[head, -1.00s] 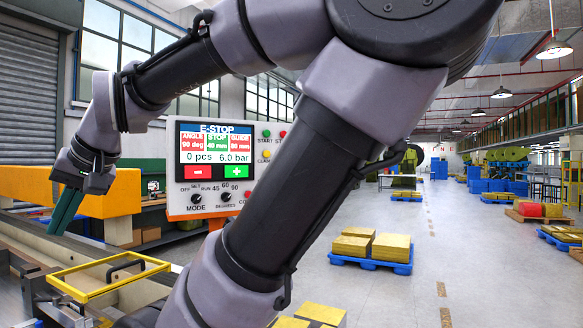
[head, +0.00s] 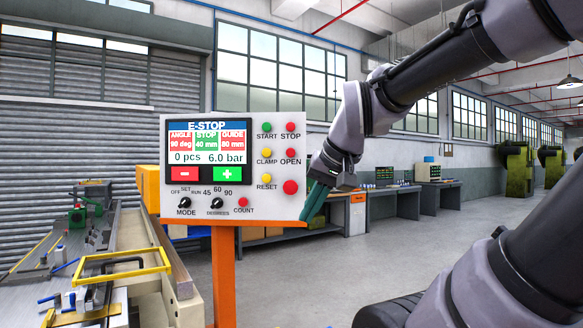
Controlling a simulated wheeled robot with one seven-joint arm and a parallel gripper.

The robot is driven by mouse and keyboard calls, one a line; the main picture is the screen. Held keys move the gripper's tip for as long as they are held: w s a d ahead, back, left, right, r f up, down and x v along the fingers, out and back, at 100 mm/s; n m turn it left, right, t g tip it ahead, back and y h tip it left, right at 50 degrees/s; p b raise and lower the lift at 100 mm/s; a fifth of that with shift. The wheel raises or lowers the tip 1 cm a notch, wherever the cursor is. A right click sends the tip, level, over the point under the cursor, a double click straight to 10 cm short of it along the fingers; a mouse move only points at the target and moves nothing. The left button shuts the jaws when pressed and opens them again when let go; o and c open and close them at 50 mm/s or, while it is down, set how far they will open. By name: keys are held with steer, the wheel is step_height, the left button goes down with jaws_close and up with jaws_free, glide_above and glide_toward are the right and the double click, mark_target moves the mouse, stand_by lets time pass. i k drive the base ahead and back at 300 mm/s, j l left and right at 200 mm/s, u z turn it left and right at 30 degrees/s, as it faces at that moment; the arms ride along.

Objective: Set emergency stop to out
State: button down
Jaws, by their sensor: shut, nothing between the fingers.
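The emergency stop is most likely the large red round button (head: 290,187) at the lower right of the control panel (head: 255,200). Whether it is pressed in or out cannot be told at this size. The panel's screen (head: 207,143) reads E-STOP, with 0 pcs and 6.0 bar. My gripper (head: 310,213) has teal fingers pointing down, shut and empty. In the picture it is just right of the red button, at the panel's lower right edge. Its distance in depth from the panel is unclear.
The panel stands on an orange post (head: 223,275). Smaller buttons, a MODE knob (head: 186,203) and a DEGREES knob (head: 216,203) sit near the red button. A machine with a yellow frame (head: 122,266) is at left. Floor at right is open; workbenches (head: 400,200) stand behind.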

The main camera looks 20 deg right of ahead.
mark_target(290, 187)
steer(key=k+l, duration=0.2)
steer(key=l, duration=0.15)
steer(key=k+l+z, duration=0.1)
steer(key=l, duration=0.3)
steer(key=k, duration=0.45)
